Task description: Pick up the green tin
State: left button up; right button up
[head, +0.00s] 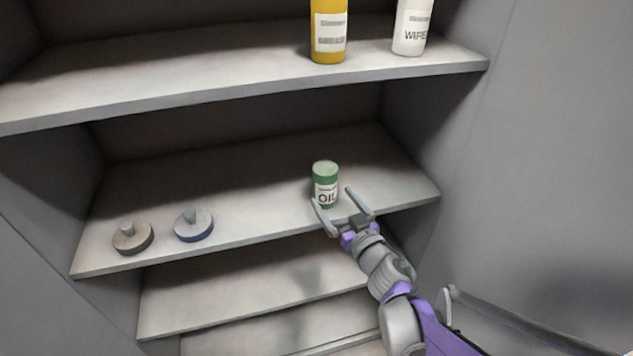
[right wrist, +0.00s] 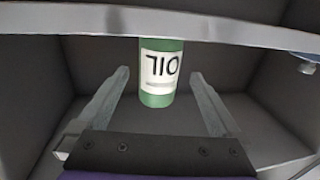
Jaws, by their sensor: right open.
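The green tin (head: 325,172), with a white label reading OIL, stands upright on the middle shelf (head: 255,185), right of centre. My right gripper (head: 331,197) is open at the shelf's front edge, its two fingers pointing in towards the tin. In the right wrist view the tin (right wrist: 160,72) appears upside down, between the two spread fingers (right wrist: 160,80) in the picture. A gap shows on each side, and nothing is held. I cannot tell how far the fingertips reach along the tin's depth. My left gripper is not in view.
Two round knobbed discs, one grey-brown (head: 133,238) and one blue-rimmed (head: 194,225), lie on the shelf's left part. A yellow bottle (head: 328,30) and a white WIPES bottle (head: 411,28) stand on the shelf above. The shelf around the tin is clear.

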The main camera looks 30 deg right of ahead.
jog(key=w, duration=0.5)
jog(key=w+b, duration=0.1)
jog(key=w, duration=0.2)
jog(key=shift+w+d+f, duration=0.2)
jog(key=shift+w+d, duration=0.1)
jog(key=shift+d, duration=0.1)
grip_shut()
